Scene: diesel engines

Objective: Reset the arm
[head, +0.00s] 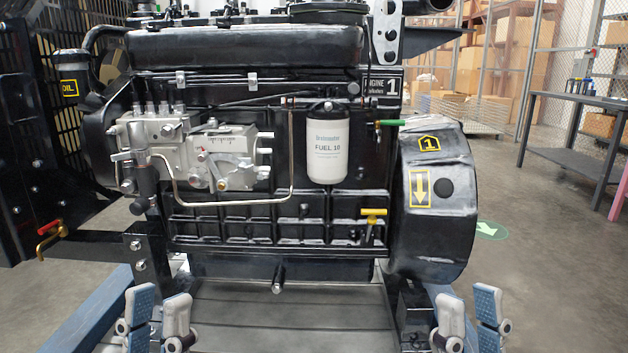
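My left gripper (158,304) shows at the bottom left, in front of the engine's lower frame. Its two blue-padded fingers stand upright and apart, with nothing between them. My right gripper (469,303) shows at the bottom right, below the round black housing. Its fingers are also upright, apart and empty. Both grippers are low in the head view, and my arms behind them are mostly cut off by the bottom edge. The black diesel engine (340,215) marked "1" fills the middle of the view, with a white fuel filter (328,145) on its side.
A yellow-handled valve (373,213), a green handle (392,123) and a red-handled valve (48,238) stick out from the machine. Blue frame beams (92,315) run along both sides. A dark table (585,98) and caged shelves with boxes stand at the back right, with open floor between.

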